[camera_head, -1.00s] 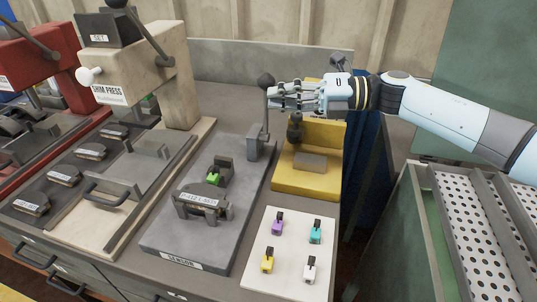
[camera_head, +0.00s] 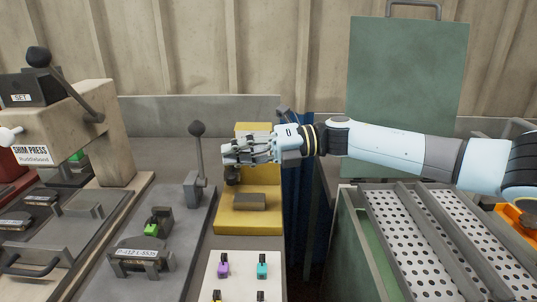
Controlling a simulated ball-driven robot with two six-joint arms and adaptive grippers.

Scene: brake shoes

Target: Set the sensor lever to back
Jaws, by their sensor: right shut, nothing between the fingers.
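The sensor lever (camera_head: 199,155) is a thin grey rod with a black ball knob (camera_head: 197,128). It stands nearly upright from a grey bracket (camera_head: 194,190) at the far right of the grey sensor plate (camera_head: 193,238). My right gripper (camera_head: 226,153) is shut and empty. It points left, just right of the lever rod and slightly lower than the knob, with a small gap in the picture. It hides part of the yellow fixture behind it. My left gripper is out of view.
The yellow fixture (camera_head: 262,216) stands right of the lever. A white board (camera_head: 240,269) holds small coloured connectors in front of it. The beige shim press (camera_head: 112,130) stands at left. A perforated metal rack (camera_head: 420,235) is at right. A labelled brake part (camera_head: 138,254) sits on the sensor plate.

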